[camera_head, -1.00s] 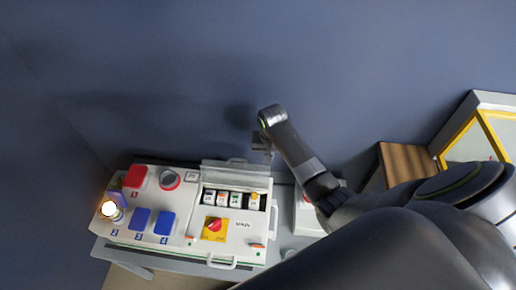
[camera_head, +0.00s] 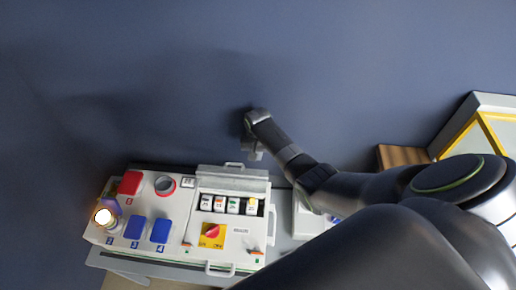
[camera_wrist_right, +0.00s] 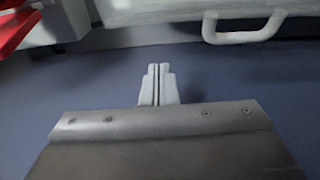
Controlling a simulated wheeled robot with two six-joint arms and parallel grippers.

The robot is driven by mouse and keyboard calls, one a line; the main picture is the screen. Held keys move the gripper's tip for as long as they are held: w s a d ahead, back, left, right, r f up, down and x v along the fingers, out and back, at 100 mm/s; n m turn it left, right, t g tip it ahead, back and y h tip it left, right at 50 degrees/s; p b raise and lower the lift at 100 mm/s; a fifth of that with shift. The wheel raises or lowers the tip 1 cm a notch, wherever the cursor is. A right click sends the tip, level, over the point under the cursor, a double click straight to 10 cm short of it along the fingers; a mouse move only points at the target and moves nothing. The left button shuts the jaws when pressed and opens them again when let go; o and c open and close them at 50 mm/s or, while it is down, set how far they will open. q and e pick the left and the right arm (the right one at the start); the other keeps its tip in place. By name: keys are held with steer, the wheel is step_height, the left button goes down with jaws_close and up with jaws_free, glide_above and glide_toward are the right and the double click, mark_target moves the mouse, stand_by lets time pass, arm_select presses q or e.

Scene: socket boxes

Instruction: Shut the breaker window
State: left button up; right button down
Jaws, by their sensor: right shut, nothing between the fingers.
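The breaker window (camera_head: 233,180) is a pale flap at the back of the grey-white socket box (camera_head: 190,232). It stands raised, with a handle at its top edge. The row of breakers (camera_head: 228,206) below it is uncovered. My right gripper (camera_head: 253,154) is just behind and above the window in the head view, apart from it. Its fingers are closed together and empty in the right wrist view (camera_wrist_right: 158,84). That view also shows a white handle (camera_wrist_right: 243,27) ahead and to the right of the fingertips. My left gripper is not in view.
The box carries a red socket cover (camera_head: 131,183), blue covers (camera_head: 135,228), a lit lamp (camera_head: 105,217) and a red-yellow rotary switch (camera_head: 212,234). A blue wall (camera_head: 250,60) lies behind. A wooden block (camera_head: 402,156) and a yellow-edged case stand at right.

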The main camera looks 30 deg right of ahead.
steer(key=s+a+p, duration=0.2)
steer(key=s+p, duration=0.1)
steer(key=shift+s+a+r, duration=0.1)
steer(key=shift+r, duration=0.25)
